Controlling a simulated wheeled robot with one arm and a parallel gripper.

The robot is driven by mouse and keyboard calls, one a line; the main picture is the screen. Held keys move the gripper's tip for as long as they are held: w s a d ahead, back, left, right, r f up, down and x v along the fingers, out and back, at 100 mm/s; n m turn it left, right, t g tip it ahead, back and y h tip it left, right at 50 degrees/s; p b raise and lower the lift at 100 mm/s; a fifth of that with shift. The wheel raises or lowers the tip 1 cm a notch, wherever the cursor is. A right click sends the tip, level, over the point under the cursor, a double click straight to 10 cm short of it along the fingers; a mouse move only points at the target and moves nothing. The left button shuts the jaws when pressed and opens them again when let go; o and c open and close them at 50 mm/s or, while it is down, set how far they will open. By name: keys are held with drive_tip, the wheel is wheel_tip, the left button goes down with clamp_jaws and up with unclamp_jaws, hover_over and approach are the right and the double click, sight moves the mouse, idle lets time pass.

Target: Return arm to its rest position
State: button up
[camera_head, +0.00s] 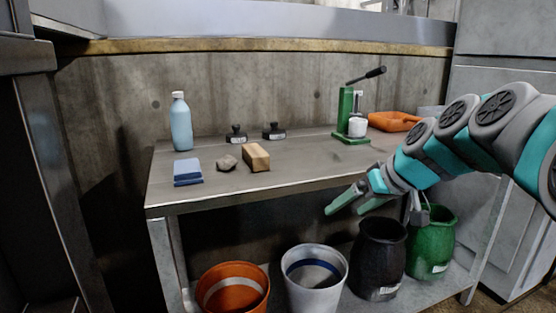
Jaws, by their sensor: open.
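My arm reaches in from the right edge of the view, grey with teal bands. My gripper (372,204) is at its lower left end, with its fingers spread apart and nothing between them. It hangs in front of the front edge of the metal table (310,172), above the black bin (376,262) and near the green bin (432,245). The green hand press (346,115) stands on the table above and behind the gripper, with its lever (366,76) raised and a white piece (357,127) in it.
On the table are a blue bottle (181,124), a blue sponge-like block (187,172), a grey stone (227,162), a wooden block (256,157), two dark weights (236,135) and an orange tray (393,121). Below stand an orange bin (234,291) and a white bin (315,285).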

drive_tip(key=s+a+f+m+g+h+p, duration=0.1)
drive_tip(key=s+a+f+g, duration=0.1)
drive_tip(key=s+f, duration=0.45)
drive_tip(key=s+a+f+g+h, duration=0.1)
drive_tip(key=s+a+f+g, duration=0.15)
drive_tip(key=s, duration=0.65)
drive_tip(key=s+d+f+m+g+h, duration=0.1)
drive_tip(key=s+f, duration=0.2)
drive_tip(key=s, duration=0.3)
drive_tip(key=s+d+f+g+h, duration=0.1)
drive_tip(key=s+f, duration=0.2)
drive_tip(key=s, duration=0.3)
drive_tip(key=s+d+f+m+g+h+p, duration=0.1)
drive_tip(key=s+d+f, duration=0.1)
drive_tip(key=s, duration=0.5)
drive_tip(key=shift+f+m, duration=0.3)
drive_tip(key=shift+f, duration=0.2)
drive_tip(key=shift+w+g, duration=0.1)
drive_tip(key=shift+g, duration=0.15)
